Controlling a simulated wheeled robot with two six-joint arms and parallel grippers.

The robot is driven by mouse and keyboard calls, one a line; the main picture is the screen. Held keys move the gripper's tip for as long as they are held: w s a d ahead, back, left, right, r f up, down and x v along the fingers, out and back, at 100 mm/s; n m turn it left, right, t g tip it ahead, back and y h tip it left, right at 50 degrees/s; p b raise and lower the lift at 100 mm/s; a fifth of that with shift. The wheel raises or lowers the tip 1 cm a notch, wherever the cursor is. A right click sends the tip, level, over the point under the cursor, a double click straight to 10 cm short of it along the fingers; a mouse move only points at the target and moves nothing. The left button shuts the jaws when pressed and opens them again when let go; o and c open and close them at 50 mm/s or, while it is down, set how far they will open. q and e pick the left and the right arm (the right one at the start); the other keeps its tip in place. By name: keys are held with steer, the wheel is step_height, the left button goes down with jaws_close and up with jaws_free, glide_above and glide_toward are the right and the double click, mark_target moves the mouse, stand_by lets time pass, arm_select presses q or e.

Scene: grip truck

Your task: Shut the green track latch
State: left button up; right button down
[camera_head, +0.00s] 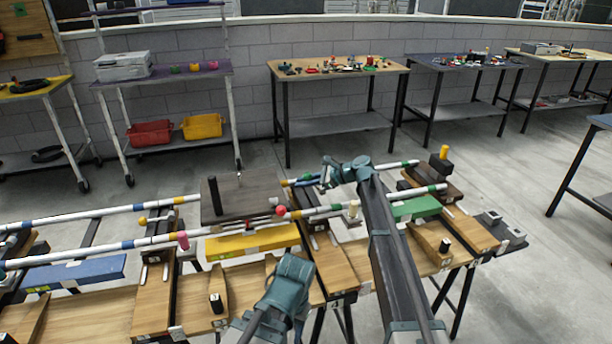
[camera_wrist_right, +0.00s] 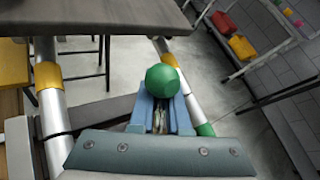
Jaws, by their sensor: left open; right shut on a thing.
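A green faceted knob (camera_wrist_right: 163,80) sits between the fingertips of my right gripper (camera_wrist_right: 160,112), which is shut on it. In the head view my right gripper (camera_head: 330,172) reaches over the far rail, to the right of the dark plate (camera_head: 222,206); the knob is hard to make out there. A green block (camera_head: 415,208) lies between the rails on the right part of the bench. My left gripper (camera_head: 292,270) is open, low over the front of the bench beside the yellow block (camera_head: 252,241), apart from the knob. Its fingertips are hard to see.
White rails with coloured bands (camera_head: 120,245) run along the wooden bench (camera_head: 105,305). A red ball (camera_head: 281,211) sits by the plate's edge and a blue block (camera_head: 75,272) lies at left. Shelves and tables stand well behind, with open floor between.

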steer(key=shift+a+f, duration=0.1)
steer(key=shift+a, duration=0.2)
steer(key=shift+h, duration=0.3)
steer(key=c, duration=0.9)
jaws_free()
steer(key=shift+s, duration=0.1)
steer(key=p+v, duration=0.7)
steer(key=v, duration=0.6)
steer(key=shift+d, duration=0.35)
steer(key=shift+s, duration=0.1)
